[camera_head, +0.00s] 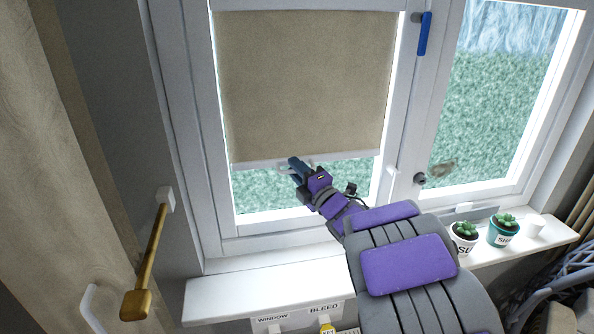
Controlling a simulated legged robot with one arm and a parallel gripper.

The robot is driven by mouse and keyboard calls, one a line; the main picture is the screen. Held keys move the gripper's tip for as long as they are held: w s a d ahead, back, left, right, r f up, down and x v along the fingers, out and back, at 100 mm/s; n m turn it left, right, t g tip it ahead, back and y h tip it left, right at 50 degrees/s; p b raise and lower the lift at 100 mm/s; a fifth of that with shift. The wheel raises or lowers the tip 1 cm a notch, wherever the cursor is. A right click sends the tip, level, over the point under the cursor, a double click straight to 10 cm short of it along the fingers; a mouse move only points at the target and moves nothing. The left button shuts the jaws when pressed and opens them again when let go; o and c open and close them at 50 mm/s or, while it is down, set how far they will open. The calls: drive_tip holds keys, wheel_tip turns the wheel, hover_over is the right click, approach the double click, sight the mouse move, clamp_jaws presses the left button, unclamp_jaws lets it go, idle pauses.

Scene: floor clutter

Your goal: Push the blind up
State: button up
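The beige blind (305,85) hangs in the left window pane and covers most of the glass. A pale bottom bar (350,155) runs along its lower edge, with a strip of green view and bright glass below. My gripper (294,166) is at the bar, near its middle, beside a small light handle (312,164) there. My arm reaches up to it from the lower right. The fingers overlap the bar in this view. I cannot tell whether they are shut on it or only touching it.
A white sill (230,295) runs below the window, with two small potted plants (464,235) (504,229) and a white cup (535,227) at the right. A blue window handle (424,34) is at upper right. A brass-coloured handle (150,260) stands at left. A labelled panel (297,318) is below the sill.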

clamp_jaws()
drive_tip(key=shift+r, duration=0.1)
wheel_tip(320, 180, up, 35)
drive_tip(key=p, duration=1.4)
drive_tip(key=shift+o, duration=1.5)
unclamp_jaws()
drive_tip(key=b+v, duration=0.2)
drive_tip(key=v, duration=1.5)
drive_tip(key=shift+f+b, duration=0.3)
